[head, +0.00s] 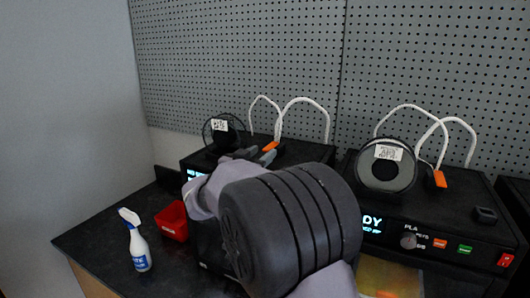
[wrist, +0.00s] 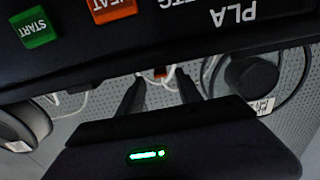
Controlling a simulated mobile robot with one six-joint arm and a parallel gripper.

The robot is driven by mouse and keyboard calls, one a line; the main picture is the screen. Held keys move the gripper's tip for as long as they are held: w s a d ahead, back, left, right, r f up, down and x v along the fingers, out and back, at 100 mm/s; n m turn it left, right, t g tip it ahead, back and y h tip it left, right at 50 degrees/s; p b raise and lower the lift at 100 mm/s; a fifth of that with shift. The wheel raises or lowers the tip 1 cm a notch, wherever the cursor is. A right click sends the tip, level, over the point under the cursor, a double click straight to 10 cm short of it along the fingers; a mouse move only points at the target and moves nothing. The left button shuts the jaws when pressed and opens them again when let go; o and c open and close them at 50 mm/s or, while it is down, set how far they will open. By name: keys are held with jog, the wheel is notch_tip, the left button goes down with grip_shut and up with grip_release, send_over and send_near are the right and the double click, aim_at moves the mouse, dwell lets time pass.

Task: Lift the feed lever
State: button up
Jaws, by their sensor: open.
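Two black printers stand side by side. On the left one, a small orange lever (head: 270,146) shows just past my gripper (head: 255,156), which reaches over that printer. The fingers are apart; contact with the lever cannot be told. The right printer (head: 340,180) has a similar orange lever (head: 440,179). My arm hides most of the left printer's front in the head view.
Spools (head: 222,133) (head: 387,168) and white tubes (head: 303,100) stand on the printers before a pegboard (head: 240,60). The wrist view shows an upside-down panel with a START button (wrist: 34,27). A spray bottle (head: 136,242) and red bin (head: 174,221) stand left.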

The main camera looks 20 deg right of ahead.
aim_at(267, 149)
jog(key=shift+x, duration=1.95)
grip_shut()
